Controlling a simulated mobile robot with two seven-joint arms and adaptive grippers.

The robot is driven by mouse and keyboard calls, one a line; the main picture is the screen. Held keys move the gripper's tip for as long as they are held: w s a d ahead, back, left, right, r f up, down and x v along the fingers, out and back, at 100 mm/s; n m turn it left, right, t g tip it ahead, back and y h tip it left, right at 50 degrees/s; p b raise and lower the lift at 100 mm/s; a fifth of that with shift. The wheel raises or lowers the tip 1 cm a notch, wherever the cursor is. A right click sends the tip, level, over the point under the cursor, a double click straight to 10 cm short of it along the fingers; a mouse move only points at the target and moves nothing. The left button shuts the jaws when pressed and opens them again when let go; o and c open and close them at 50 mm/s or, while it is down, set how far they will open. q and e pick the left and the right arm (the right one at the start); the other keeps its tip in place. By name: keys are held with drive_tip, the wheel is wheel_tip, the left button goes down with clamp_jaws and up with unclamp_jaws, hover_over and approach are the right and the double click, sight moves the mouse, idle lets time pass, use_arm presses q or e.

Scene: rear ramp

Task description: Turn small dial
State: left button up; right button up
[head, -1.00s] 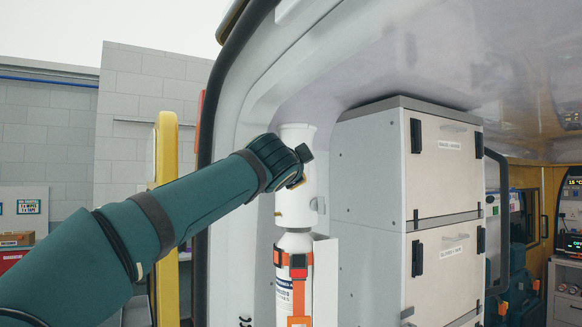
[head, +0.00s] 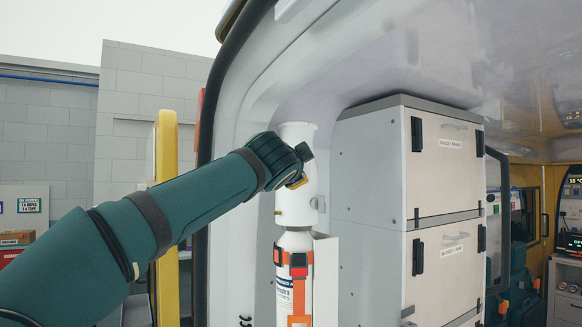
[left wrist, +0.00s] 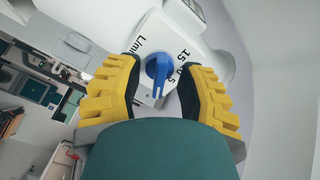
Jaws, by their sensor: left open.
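My right gripper is in neither view.
A strapped white cylinder (head: 294,285) stands below the unit. White cabinets (head: 375,180) with black latches stand just to the right. A yellow post (head: 166,150) and the dark-edged vehicle opening are on the left.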

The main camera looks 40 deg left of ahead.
use_arm(q)
drive_tip(key=v, duration=1.1)
drive_tip(key=shift+s, duration=0.25)
drive_tip(key=shift+d, duration=0.1)
